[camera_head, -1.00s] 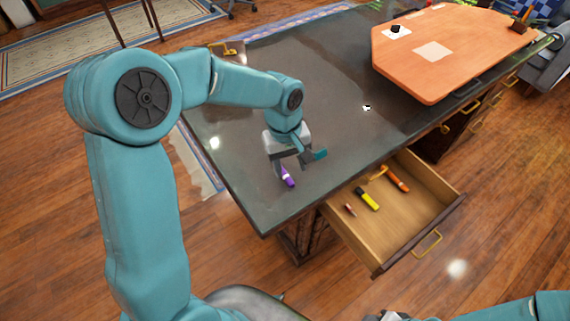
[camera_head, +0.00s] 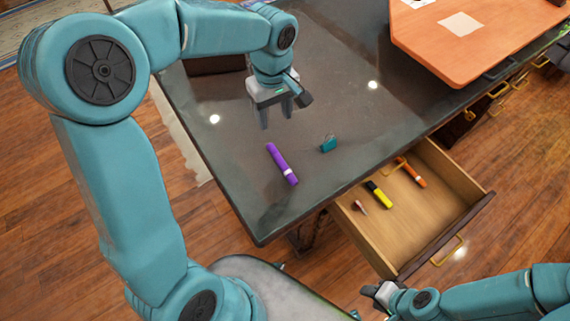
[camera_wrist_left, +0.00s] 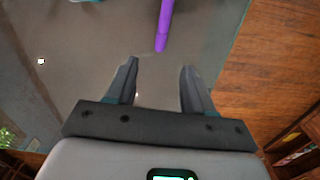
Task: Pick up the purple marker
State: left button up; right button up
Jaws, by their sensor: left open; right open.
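The purple marker (camera_head: 281,163) lies on the dark desk top (camera_head: 240,185), near its front left corner, in full view. My left gripper (camera_head: 277,119) is open and empty above the desk, farther back than the marker and apart from it. In the left wrist view the marker (camera_wrist_left: 165,22) lies beyond the fingertips of the open left gripper (camera_wrist_left: 158,64), roughly in line with the gap between them; its far end is cut off by the frame. My right gripper (camera_head: 373,292) is open at the bottom of the head view, off the desk.
A small teal object (camera_head: 328,144) lies right of the marker. An open drawer (camera_head: 438,216) below the desk edge holds a yellow marker (camera_head: 378,194), an orange marker (camera_head: 411,172) and a small pinkish item (camera_head: 360,207). An orange board (camera_head: 480,50) covers the back right.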

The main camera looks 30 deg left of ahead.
pick_arm(q)
send_over(275, 152)
notch_tip(275, 152, down, 8)
jog(key=shift+w+r, duration=0.1)
jog(key=shift+r, duration=0.1)
jog(key=shift+d+f, duration=0.15)
jog(key=shift+f, duration=0.35)
notch_tip(275, 152, down, 5)
grip_shut()
